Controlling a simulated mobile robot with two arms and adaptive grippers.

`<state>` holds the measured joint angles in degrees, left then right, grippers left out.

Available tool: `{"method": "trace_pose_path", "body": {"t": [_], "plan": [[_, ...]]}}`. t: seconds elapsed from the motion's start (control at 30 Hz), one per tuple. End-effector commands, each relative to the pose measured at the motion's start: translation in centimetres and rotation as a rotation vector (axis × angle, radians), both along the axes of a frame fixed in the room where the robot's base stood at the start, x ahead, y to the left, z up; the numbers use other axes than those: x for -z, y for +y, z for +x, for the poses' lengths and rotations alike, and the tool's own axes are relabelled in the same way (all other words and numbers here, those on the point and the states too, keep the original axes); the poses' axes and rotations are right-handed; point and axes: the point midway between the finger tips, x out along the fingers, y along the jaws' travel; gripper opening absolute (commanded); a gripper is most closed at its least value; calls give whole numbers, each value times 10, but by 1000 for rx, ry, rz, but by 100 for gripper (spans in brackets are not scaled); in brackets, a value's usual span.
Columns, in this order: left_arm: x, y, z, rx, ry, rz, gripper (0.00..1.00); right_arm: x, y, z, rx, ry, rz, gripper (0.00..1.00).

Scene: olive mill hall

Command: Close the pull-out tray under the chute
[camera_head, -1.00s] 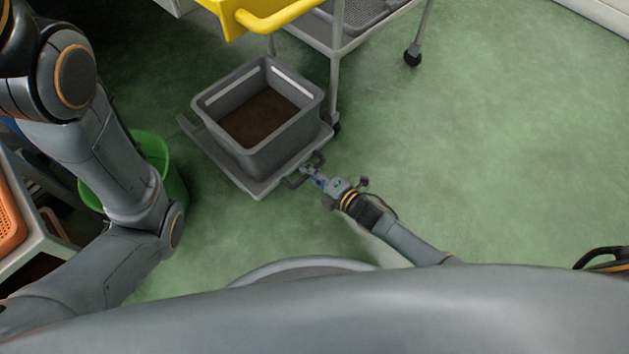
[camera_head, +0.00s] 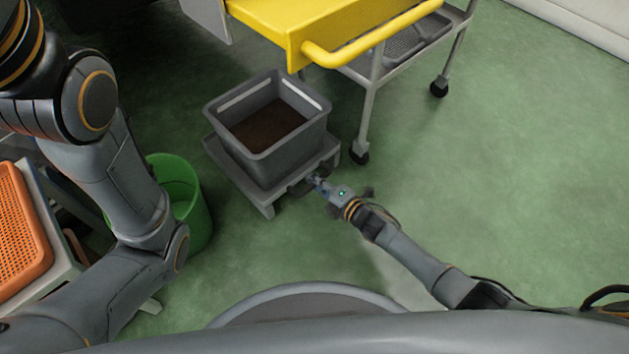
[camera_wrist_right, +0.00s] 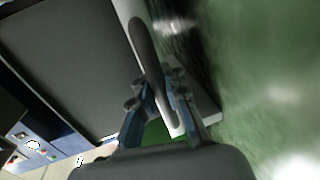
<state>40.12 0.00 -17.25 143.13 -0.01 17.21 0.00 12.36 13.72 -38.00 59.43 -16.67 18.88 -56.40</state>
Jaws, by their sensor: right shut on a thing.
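The pull-out tray (camera_head: 267,199) is a low grey platform near the floor, with a grey bin (camera_head: 285,161) standing on it. The bin is open at the top and holds dark brown matter. My right gripper (camera_head: 318,183) is at the tray's near right edge, shut on its dark handle (camera_head: 301,188). In the right wrist view the handle (camera_wrist_right: 146,52) runs between the fingers of the right gripper (camera_wrist_right: 160,103). My left arm shows at the left, but its gripper is out of view. The chute cannot be made out clearly.
A green bucket (camera_head: 186,205) and an orange perforated crate (camera_head: 20,230) are at the left. The green floor at the right is clear.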

Motion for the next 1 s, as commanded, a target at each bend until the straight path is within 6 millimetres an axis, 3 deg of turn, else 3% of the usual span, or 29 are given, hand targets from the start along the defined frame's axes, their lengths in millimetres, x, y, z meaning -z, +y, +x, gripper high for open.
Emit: {"method": "trace_pose_path", "body": {"t": [0.03,0.17,0.57,1.0], "plan": [[0,0,0,0,0,0,45,-5,2,1,-4,-8,7,12],[0,0,0,0,0,0,45,-4,2,1,-3,-7,6,37],[0,1,0,0,2,-3,45,-2,-4,-5,-1,-1,1,37],[0,1,-1,0,-1,-1,45,-19,-54,-70,-2,-1,2,37]]}}
